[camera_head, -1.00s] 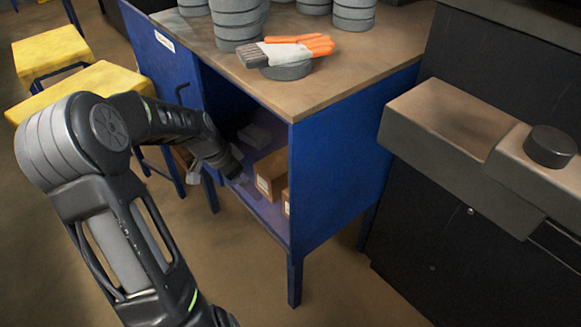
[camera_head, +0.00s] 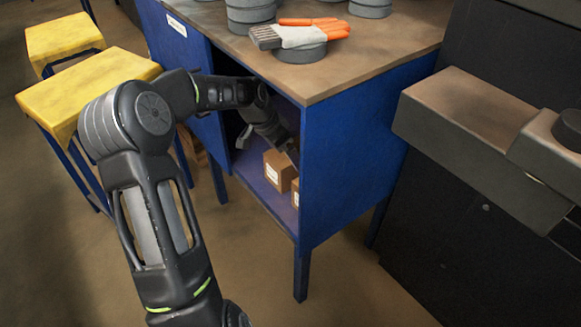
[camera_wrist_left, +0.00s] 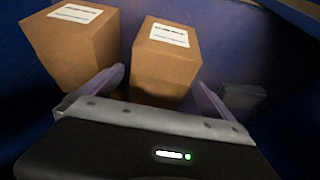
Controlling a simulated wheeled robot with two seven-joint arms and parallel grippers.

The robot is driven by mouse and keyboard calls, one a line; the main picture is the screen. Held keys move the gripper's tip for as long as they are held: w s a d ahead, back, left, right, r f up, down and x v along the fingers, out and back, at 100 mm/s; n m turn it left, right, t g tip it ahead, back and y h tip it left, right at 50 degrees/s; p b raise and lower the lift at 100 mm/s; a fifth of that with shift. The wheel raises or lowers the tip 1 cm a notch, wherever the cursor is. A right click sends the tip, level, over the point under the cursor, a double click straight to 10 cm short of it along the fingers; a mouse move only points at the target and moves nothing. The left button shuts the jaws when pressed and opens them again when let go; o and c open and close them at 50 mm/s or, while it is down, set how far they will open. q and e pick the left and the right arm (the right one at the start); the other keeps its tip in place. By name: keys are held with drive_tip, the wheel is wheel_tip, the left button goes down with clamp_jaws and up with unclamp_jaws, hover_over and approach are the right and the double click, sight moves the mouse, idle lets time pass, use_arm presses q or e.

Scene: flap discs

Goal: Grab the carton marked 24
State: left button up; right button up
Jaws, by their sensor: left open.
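Two brown cartons with white labels stand in the open blue cabinet. In the head view, one carton (camera_head: 278,170) shows nearly whole and another (camera_head: 295,192) is partly cut off by the cabinet's side panel. In the left wrist view, one carton (camera_wrist_left: 165,62) stands ahead between my open fingers and the other (camera_wrist_left: 72,42) stands to its left. The label print is too small to read, so I cannot tell which is marked 24. My left gripper (camera_wrist_left: 160,88) is open and empty, its fingertips close to the cartons. My right gripper is not in view.
The cabinet's side panel (camera_head: 345,165) and worktop (camera_head: 375,45) close in around my left arm. A dark grey object (camera_wrist_left: 242,95) lies right of the cartons. Gloves (camera_head: 305,35) and grey discs (camera_head: 250,12) lie on top. Yellow stools (camera_head: 90,80) stand left.

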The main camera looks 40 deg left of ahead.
use_arm(q)
drive_tip(key=shift+w+d, duration=0.25)
drive_tip(key=shift+w, duration=0.45)
drive_tip(key=b+x, duration=0.2)
drive_tip(key=x, duration=0.2)
drive_tip(key=shift+f, duration=0.25)
drive_tip(key=shift+w+f, duration=0.15)
drive_tip(key=shift+w, duration=0.05)
drive_tip(key=shift+f, duration=0.3)
idle(0.4)
drive_tip(key=shift+c, duration=0.4)
drive_tip(key=c, duration=2)
drive_tip(key=shift+r, duration=0.1)
drive_tip(key=shift+c, duration=0.2)
